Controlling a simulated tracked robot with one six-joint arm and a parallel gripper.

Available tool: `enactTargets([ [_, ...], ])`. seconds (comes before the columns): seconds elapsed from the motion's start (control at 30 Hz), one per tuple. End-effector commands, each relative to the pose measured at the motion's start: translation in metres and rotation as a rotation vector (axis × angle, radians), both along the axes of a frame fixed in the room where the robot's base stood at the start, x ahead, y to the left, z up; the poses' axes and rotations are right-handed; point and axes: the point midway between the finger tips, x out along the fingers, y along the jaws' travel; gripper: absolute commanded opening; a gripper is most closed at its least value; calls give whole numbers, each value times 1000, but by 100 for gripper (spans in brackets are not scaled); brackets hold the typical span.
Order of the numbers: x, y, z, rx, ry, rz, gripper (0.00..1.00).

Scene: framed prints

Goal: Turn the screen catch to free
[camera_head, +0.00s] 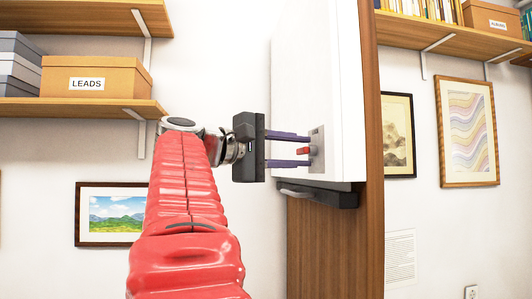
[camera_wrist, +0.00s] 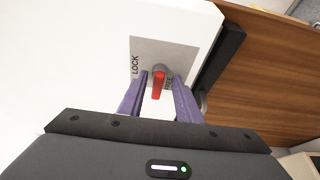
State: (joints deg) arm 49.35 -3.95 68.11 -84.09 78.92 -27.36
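The screen catch is a small red lever (camera_head: 303,151) on a grey plate (camera_head: 317,148) on the side of the white screen (camera_head: 345,90). In the wrist view my gripper (camera_wrist: 160,80) has one finger on each side of the lever, with gaps visible.
A wooden upright (camera_head: 370,220) stands right beside the screen, with a black bracket (camera_head: 325,196) below the screen. Shelves with boxes (camera_head: 95,77) are at the left, and framed prints (camera_head: 467,130) hang on the right wall.

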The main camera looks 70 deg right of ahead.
Motion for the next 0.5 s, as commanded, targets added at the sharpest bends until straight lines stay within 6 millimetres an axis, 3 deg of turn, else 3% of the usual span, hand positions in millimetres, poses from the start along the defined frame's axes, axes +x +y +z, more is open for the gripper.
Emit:
enactTargets([
  [0.27,7,9,1,-2,-1,2,31],
  [0.5,23,30,1,-1,0,3,31],
])
